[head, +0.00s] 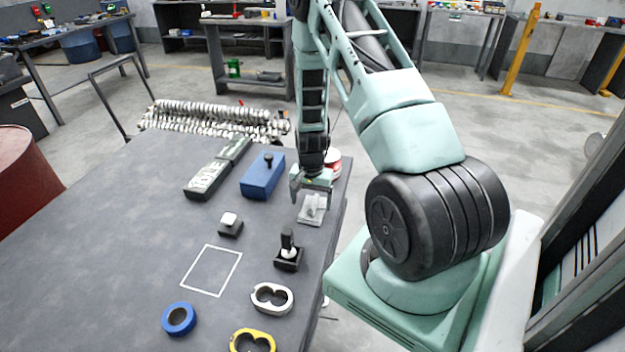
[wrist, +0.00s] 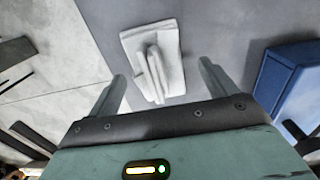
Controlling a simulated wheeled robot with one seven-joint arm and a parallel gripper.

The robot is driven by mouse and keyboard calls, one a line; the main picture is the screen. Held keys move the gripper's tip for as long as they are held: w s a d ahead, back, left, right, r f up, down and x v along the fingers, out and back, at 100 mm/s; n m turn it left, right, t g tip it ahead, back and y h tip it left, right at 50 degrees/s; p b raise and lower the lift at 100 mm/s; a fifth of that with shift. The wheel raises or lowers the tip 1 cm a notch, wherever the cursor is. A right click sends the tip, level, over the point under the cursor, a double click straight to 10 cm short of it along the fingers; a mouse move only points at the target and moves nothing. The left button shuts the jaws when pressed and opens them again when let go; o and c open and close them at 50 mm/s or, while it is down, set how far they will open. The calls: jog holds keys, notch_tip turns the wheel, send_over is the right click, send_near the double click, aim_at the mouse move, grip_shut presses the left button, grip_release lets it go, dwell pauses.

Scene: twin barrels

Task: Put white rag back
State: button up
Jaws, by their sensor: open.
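The white rag (head: 312,210) lies on the dark table near its right edge, with a raised fold along its middle. It also shows in the wrist view (wrist: 155,60), just beyond the fingertips. My gripper (head: 311,188) is open and empty, low over the table at the rag's far end. In the wrist view, its two fingers (wrist: 162,75) stand apart, one on each side of the rag's near end. A white outlined square (head: 211,270) is marked on the table, nearer and to the left of the rag, and is empty.
A blue block with a black knob (head: 263,177) stands left of my gripper. A white-topped black block (head: 230,225), a knobbed black stand (head: 288,255), a white double ring (head: 272,298), a yellow one (head: 252,340) and a blue ring (head: 179,319) surround the square. The table's left is clear.

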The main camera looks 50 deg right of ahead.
aim_at(312, 201)
notch_tip(312, 201, up, 10)
jog(key=shift+b, duration=0.35)
jog(key=a+r+n+y, duration=0.1)
jog(key=a+r+n, duration=0.4)
jog(key=a, duration=0.7)
jog(key=a+r+n, duration=0.4)
jog(key=a+r, duration=0.1)
jog(key=a, duration=0.8)
jog(key=s+a+r+n, duration=0.3)
jog(key=s+a+n, duration=0.3)
jog(key=s+a, duration=0.1)
jog(key=s+a+r+n, duration=0.4)
jog(key=s+a+n, duration=0.2)
jog(key=s+a, duration=0.2)
jog(key=shift+s+a+h, duration=0.15)
jog(key=shift+s+h, duration=0.15)
jog(key=shift+s, duration=0.95)
